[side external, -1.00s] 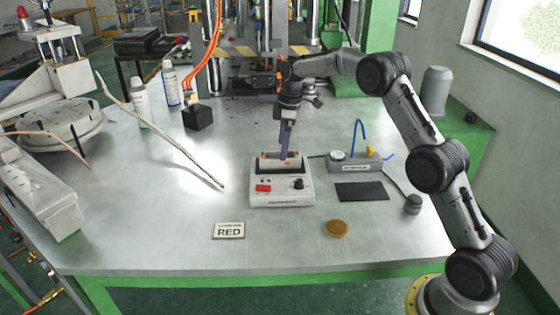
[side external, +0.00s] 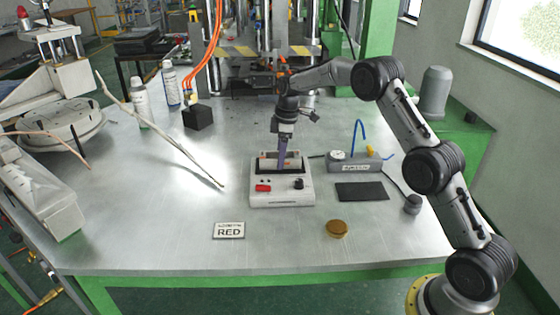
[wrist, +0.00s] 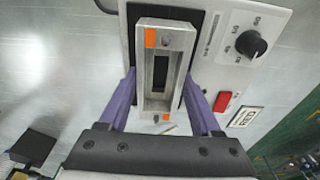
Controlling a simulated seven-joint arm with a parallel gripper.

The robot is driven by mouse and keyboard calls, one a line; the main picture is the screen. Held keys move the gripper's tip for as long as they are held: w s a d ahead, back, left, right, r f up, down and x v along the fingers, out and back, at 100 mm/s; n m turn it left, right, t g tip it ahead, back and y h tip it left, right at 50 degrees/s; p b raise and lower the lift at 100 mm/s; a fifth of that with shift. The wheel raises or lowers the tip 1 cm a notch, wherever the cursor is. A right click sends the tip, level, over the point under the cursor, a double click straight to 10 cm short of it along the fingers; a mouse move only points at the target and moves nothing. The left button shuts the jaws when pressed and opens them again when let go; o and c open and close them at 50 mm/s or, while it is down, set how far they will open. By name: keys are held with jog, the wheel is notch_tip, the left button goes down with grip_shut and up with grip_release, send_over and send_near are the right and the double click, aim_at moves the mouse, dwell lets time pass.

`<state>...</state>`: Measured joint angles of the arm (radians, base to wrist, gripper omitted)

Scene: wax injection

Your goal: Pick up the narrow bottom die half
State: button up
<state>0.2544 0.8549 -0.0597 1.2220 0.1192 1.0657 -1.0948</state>
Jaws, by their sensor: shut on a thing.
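The die half (wrist: 161,62) is a narrow silver metal frame with a dark slot and orange marks at its ends. It sits in the dark recess on top of a white control box (side external: 282,194). My gripper (wrist: 165,95) has its purple fingers on both long sides of the die half, shut on it near its lower end in the wrist view. In the side view my gripper (side external: 283,162) points down into the box's top, and the fingers partly hide the die half there. I cannot tell whether it is lifted off the recess.
The box carries a black knob (wrist: 251,43) and a red switch (wrist: 222,101). A long stick (side external: 165,137) lies to the left.

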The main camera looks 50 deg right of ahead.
grip_shut()
jog(key=shift+r, duration=0.1)
jog(key=shift+r, duration=0.15)
